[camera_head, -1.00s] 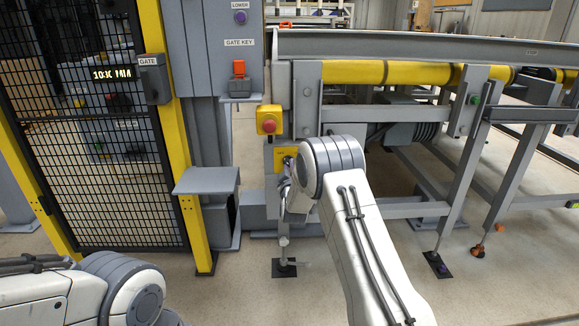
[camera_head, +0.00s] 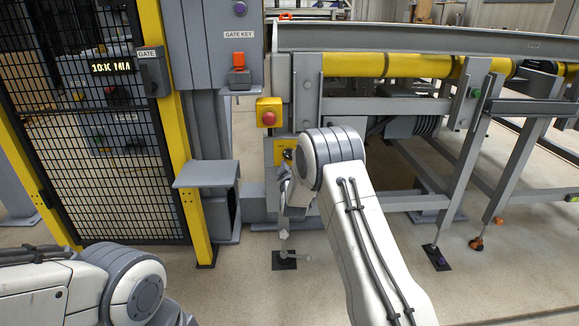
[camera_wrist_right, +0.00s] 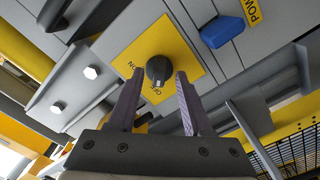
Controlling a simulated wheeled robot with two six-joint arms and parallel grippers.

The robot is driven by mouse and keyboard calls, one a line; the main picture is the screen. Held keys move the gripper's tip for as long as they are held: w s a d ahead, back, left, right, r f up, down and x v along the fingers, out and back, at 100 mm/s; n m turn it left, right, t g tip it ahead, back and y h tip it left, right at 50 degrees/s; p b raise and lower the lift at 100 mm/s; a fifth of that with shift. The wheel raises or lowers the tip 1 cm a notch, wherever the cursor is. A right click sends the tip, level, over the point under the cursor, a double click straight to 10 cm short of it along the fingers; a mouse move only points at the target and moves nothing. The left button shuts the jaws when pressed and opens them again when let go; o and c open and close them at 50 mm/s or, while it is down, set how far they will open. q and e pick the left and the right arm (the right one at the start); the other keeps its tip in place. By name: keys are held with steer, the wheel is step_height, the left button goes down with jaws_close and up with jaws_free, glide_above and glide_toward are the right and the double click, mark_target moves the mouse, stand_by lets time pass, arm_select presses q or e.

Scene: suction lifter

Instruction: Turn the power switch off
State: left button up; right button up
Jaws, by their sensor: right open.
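The power switch is a black rotary knob (camera_wrist_right: 158,70) on a yellow plate (camera_wrist_right: 140,50) in the right wrist view. The letters ON and OFF are printed beside the knob. My right gripper (camera_wrist_right: 154,85) is open, with its fingers on either side of the knob; I cannot tell whether they touch it. In the head view the yellow plate (camera_head: 284,150) shows on the conveyor leg, and the knob is hidden behind my right gripper (camera_head: 286,175) and wrist. My left arm shows at the lower left, but its gripper is out of view.
A red emergency button (camera_head: 268,117) on a yellow box sits above the plate. A blue part (camera_wrist_right: 222,31) is beside the plate. A grey shelf (camera_head: 206,174) and mesh gate (camera_head: 95,150) stand left. The conveyor (camera_head: 420,65) runs right.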

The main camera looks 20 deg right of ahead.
steer(key=p+v, duration=0.2)
steer(key=v, duration=0.8)
steer(key=shift+a+r, duration=0.1)
